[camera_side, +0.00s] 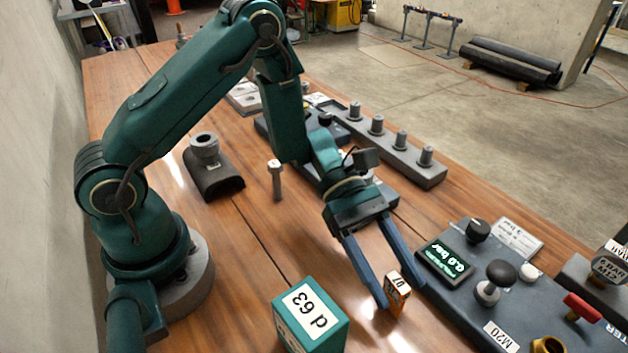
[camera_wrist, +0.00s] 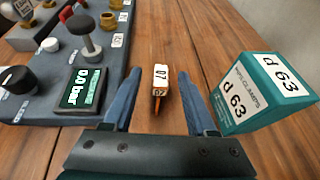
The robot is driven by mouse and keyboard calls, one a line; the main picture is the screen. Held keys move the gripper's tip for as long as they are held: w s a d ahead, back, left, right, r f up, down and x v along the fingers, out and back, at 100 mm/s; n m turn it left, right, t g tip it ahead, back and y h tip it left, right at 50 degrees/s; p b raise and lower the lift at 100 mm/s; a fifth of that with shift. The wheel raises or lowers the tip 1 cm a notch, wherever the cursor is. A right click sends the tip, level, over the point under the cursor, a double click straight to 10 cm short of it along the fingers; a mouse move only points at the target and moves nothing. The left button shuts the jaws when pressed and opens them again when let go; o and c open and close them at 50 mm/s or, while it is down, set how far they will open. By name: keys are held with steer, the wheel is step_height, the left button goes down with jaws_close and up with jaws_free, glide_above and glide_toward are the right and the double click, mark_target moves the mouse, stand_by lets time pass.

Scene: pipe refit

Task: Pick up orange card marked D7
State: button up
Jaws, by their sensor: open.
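The orange card marked D7 (camera_side: 397,289) stands on the wooden table in the side view, its white label facing out. My gripper (camera_side: 403,295) is open, with its two blue fingers low beside the card. In the wrist view the card (camera_wrist: 161,80) shows beyond and between the finger tips of my gripper (camera_wrist: 165,85), with a white label and an orange edge. The fingers are apart and I see no grip on the card. I cannot tell whether a finger touches it.
A teal box marked d 63 (camera_side: 311,318) stands left of the card in the side view. A grey control panel (camera_side: 462,296) with knobs and a 0.0 bar display (camera_side: 444,262) lies to the right. A grey pipe holder (camera_side: 215,175) and a bolt-like post (camera_side: 276,180) stand further back.

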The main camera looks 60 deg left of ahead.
steer(key=shift+d+f, duration=0.25)
steer(key=shift+d, duration=0.35)
jaws_close()
steer(key=shift+r, duration=0.15)
